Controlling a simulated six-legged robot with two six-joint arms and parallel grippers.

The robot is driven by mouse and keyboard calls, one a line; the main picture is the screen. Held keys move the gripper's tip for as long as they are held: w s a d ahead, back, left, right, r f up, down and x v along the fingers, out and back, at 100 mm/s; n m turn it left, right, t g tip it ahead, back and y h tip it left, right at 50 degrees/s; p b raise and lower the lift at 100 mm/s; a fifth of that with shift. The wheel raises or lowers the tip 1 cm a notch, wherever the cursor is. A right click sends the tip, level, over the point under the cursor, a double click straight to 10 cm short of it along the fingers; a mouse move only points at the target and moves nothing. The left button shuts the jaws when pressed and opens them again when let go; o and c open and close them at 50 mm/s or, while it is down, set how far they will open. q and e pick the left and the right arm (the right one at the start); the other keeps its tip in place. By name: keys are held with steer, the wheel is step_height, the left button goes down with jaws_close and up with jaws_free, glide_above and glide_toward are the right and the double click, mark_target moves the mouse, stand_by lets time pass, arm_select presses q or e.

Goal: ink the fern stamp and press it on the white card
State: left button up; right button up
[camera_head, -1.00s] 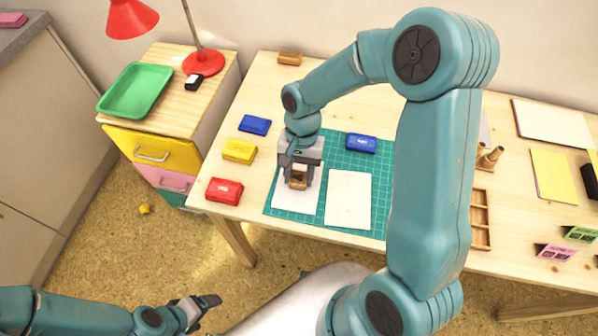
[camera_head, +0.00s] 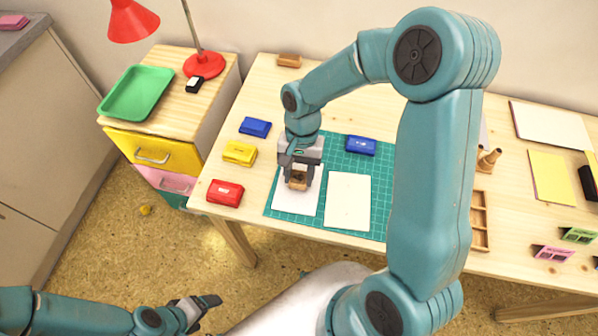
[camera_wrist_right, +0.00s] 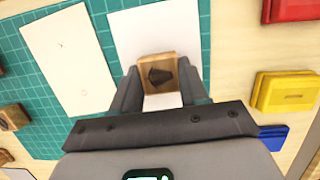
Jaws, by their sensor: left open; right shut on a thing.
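A wooden stamp (camera_head: 299,181) with a dark picture on its top face is between the fingers of my right gripper (camera_head: 298,183). In the right wrist view the stamp (camera_wrist_right: 160,70) shows between the closed fingers (camera_wrist_right: 158,88), over the white card (camera_wrist_right: 155,30). The white card (camera_head: 292,205) lies on the green cutting mat, partly hidden by the gripper. I cannot tell whether the stamp touches it. A blue inkpad (camera_head: 361,146) sits on the mat; blue (camera_head: 255,127), yellow (camera_head: 239,153) and red (camera_head: 225,193) pads stand to the left. My left gripper (camera_head: 207,302) is open and empty, low at the front.
A cream card (camera_head: 348,201) lies beside the white card on the mat (camera_head: 330,233). A wooden tray (camera_head: 480,220) and more stamps (camera_head: 488,158) stand to the right. A green tray (camera_head: 138,92) and red lamp (camera_head: 204,64) are on the drawer unit.

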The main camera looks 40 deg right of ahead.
steer(key=shift+r+p, duration=2.15)
steer(key=shift+r, duration=0.65)
